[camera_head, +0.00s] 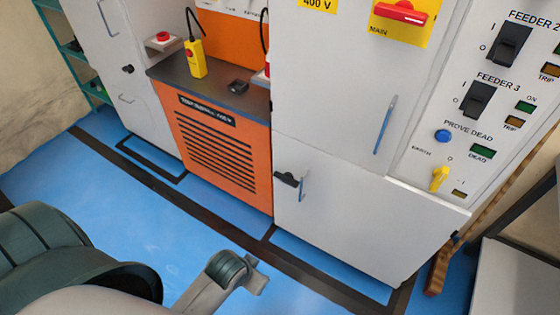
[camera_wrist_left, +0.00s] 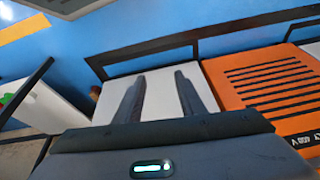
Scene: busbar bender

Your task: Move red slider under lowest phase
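I cannot make out a red slider or a row of phases in either view. My left gripper (camera_wrist_left: 160,92) shows its two dark fingers spread apart with nothing between them. Behind the fingers in the left wrist view is a white cabinet surface beside the orange cabinet. In the head view, an arm of mine comes in from the lower left, and its small grey end (camera_head: 238,272) is over the blue floor, apart from the cabinets. My right gripper is not in view.
The orange cabinet (camera_head: 225,155) has a dark top with a yellow handheld device (camera_head: 196,60). The white switch cabinet (camera_head: 345,205) carries a red MAIN handle (camera_head: 400,13) and feeder switches. A red button (camera_head: 163,37) is at upper left. Blue floor (camera_head: 110,215) is open in front.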

